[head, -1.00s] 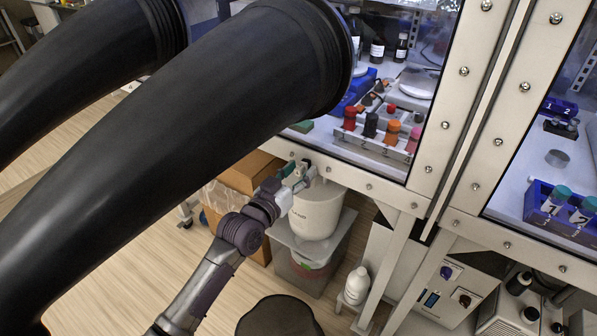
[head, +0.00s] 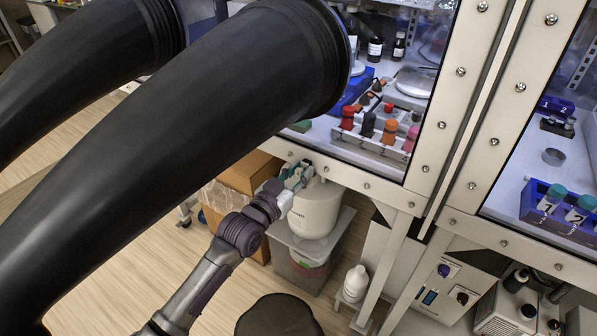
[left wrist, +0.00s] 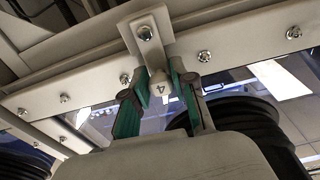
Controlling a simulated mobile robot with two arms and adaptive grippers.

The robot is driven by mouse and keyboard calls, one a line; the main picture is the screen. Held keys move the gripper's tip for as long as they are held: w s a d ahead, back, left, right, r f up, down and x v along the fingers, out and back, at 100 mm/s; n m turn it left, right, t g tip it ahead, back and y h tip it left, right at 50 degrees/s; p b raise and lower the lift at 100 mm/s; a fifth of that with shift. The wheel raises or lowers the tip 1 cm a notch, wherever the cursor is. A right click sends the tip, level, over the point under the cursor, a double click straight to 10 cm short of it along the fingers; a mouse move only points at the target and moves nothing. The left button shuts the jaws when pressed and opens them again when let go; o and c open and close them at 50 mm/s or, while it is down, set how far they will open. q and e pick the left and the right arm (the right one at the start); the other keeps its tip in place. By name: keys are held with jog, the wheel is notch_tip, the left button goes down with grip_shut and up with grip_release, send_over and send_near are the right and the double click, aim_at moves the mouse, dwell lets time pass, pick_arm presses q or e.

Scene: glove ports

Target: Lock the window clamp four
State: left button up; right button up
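Window clamp four (left wrist: 163,88) shows in the left wrist view as a white block marked 4, below a bracket (left wrist: 148,37) bolted to the window frame. My left gripper (left wrist: 160,75) has one green finger on each side of this block. I cannot tell whether the fingers press on it or only stand around it. In the head view the left gripper (head: 297,174) is at the lower edge of the glovebox frame, in front of a white container; the clamp is hard to make out there. My right gripper is not in view.
Two large black gloves (head: 190,130) stick out across the left and block part of the view. A white container (head: 315,210) stands under the frame on a grey bin. A white bottle (head: 355,284) stands lower right. Black ring ports (left wrist: 245,125) show behind the fingers.

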pick_arm(q)
jog(key=o, duration=0.3)
jog(key=v, duration=1.2)
